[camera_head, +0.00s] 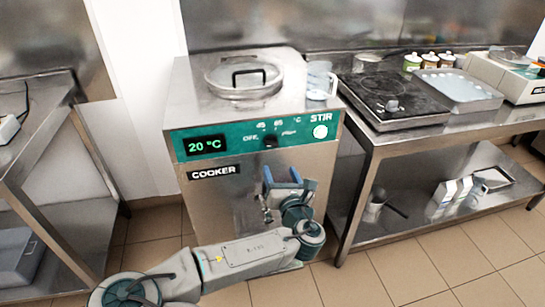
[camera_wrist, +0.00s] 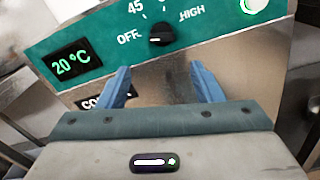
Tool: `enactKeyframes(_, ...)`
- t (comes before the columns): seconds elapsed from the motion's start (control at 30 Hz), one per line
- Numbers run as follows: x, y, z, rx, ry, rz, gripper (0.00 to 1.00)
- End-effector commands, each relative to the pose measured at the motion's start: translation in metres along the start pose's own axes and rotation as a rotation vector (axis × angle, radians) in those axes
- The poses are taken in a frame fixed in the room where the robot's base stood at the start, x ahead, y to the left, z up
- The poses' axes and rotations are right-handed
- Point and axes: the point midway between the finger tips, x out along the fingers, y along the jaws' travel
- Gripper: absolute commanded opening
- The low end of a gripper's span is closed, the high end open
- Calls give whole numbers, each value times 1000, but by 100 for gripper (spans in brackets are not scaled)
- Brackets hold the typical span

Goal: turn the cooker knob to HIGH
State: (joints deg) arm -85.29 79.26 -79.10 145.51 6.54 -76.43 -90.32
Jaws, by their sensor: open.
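The cooker (camera_head: 215,210) is a steel box with a green panel, a glass-lidded top and a display reading 20 °C. Its black knob (camera_head: 270,141) sits on the panel between OFF and the right-hand marking. In the wrist view the knob (camera_wrist: 162,36) has a light pointer mark at its lower left, towards OFF, with HIGH at its right. My gripper (camera_head: 283,178) is in front of the cooker, below the knob. In the wrist view its two blue fingers (camera_wrist: 160,84) are apart and empty, pointing up towards the panel, with the knob beyond the tips.
A green STIR button (camera_head: 320,132) is at the panel's right. A clear jug (camera_head: 319,80) stands on the cooker top. A steel table (camera_head: 420,130) at the right bears a hot plate (camera_head: 390,97) and a tray (camera_head: 458,90). Another steel table (camera_head: 40,120) is at the left.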

Motion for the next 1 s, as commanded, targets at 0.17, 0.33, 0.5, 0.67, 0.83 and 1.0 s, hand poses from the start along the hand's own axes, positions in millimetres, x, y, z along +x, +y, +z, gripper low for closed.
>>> enactKeyframes(0.17, 3, -4, -4, 0, -4, -4, 60)
enactKeyframes(0.33, 32, -3, 2, -2, -1, -4, 60)
enactKeyframes(0.5, 66, -4, 3, -3, -2, -5, 60)
enactKeyframes(0.67, 92, -4, 2, -3, -1, -4, 60)
enactKeyframes(0.83, 109, -4, 2, -3, -1, -5, 60)
enactKeyframes(1.0, 114, -4, 2, -2, -1, -6, 60)
